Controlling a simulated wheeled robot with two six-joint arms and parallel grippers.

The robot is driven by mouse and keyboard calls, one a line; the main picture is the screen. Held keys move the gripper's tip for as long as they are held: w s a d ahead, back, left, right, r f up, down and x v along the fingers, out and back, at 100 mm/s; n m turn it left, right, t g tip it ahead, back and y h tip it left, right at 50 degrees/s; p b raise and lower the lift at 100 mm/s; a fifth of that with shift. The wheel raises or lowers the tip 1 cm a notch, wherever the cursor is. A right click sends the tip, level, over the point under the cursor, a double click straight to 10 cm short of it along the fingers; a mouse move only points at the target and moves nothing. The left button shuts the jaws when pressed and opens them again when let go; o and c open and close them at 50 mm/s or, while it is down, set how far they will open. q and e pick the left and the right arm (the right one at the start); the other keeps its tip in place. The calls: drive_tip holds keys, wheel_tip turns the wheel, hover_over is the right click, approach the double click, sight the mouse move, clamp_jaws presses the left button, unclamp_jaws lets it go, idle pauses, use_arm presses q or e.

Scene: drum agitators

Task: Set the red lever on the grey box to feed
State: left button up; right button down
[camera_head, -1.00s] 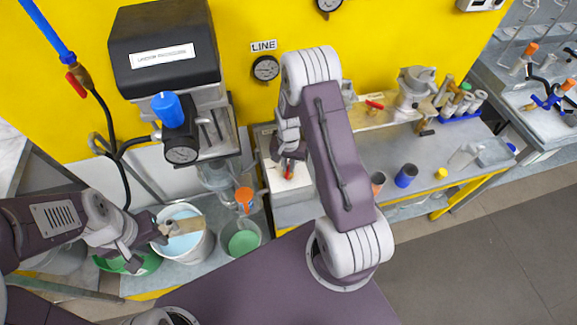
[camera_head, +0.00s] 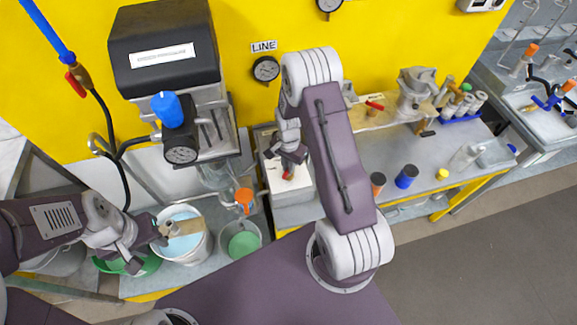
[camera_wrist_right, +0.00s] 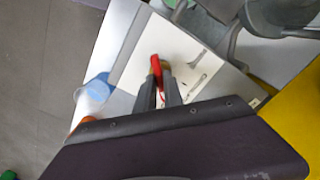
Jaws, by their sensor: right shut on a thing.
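The grey box (camera_head: 292,212) stands on the bench below the LINE gauge, with a pale top plate. The red lever (camera_head: 288,175) rises from that plate; it also shows in the right wrist view (camera_wrist_right: 156,66). My right gripper (camera_head: 289,166) reaches down over the box and is shut on the lever, its fingers (camera_wrist_right: 160,88) around the red handle. Markings on the plate are too small to read. My left gripper (camera_head: 163,231) is at a tan paddle (camera_head: 184,227) over a white bucket; whether its jaws are shut is unclear.
The black-topped machine (camera_head: 165,52) stands left of the box, with a blue knob and hose. A green-filled bucket (camera_head: 240,240) and an orange-handled fitting (camera_head: 243,196) are close to the box's left.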

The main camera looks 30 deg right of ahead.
drive_tip(key=shift+w+d+r, duration=0.1)
drive_tip(key=shift+w+r, duration=0.1)
drive_tip(key=shift+w, duration=0.05)
drive_tip(key=c, duration=1.5)
unclamp_jaws()
drive_tip(key=shift+o, duration=0.2)
drive_tip(key=shift+s+f, duration=0.1)
wheel_tip(320, 180, up, 9)
drive_tip(key=b, duration=0.1)
